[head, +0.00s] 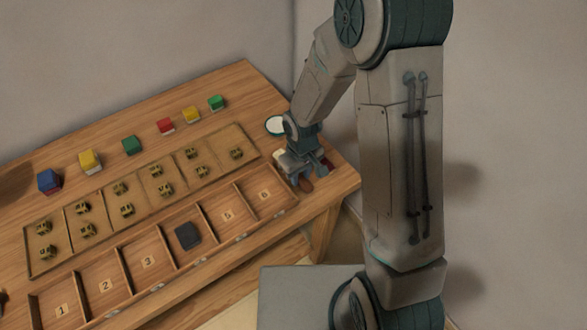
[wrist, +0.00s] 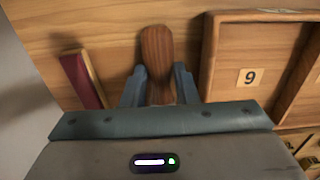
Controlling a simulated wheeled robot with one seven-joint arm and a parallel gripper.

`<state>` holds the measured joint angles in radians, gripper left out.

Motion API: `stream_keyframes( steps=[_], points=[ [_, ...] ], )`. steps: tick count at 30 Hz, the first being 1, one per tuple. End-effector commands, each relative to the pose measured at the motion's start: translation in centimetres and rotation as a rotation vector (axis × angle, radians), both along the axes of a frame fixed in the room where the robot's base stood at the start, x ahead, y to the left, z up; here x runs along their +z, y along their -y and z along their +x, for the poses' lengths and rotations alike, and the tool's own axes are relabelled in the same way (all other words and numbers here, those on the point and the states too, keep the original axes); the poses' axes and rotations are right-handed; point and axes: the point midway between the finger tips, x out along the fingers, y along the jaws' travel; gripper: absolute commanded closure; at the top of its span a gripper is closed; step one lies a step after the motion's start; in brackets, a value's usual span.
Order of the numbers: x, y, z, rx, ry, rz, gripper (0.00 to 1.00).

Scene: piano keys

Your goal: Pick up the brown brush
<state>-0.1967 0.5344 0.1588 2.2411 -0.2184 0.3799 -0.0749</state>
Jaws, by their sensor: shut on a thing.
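The brown brush (wrist: 157,50) is a rounded wooden piece between the two fingers of my gripper (wrist: 159,90) in the wrist view. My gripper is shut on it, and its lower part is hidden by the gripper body. In the head view my gripper (head: 304,172) is low at the right end of the wooden table, with the brown brush (head: 307,185) showing just under it. I cannot tell whether the brush is touching the table.
A dark red and tan block (wrist: 80,78) lies left of the brush. A numbered wooden tray (wrist: 208,50) stands close on the right. A dark square (head: 187,236) lies in one compartment. Coloured blocks (head: 132,145) line the back, and a round white-topped item (head: 276,125) stands behind my gripper.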

Motion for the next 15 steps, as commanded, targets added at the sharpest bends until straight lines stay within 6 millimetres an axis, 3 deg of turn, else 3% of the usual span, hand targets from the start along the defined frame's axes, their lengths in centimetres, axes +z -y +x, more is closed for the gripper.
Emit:
stream_keyframes(
  steps=[8, 15],
  points=[
    [0.6, 0.0, 0.1, -0.001, 0.002, 0.0, 0.96],
    [3.2, 0.0, 0.2, -0.001, 0.007, 0.001, 0.96]
  ],
)
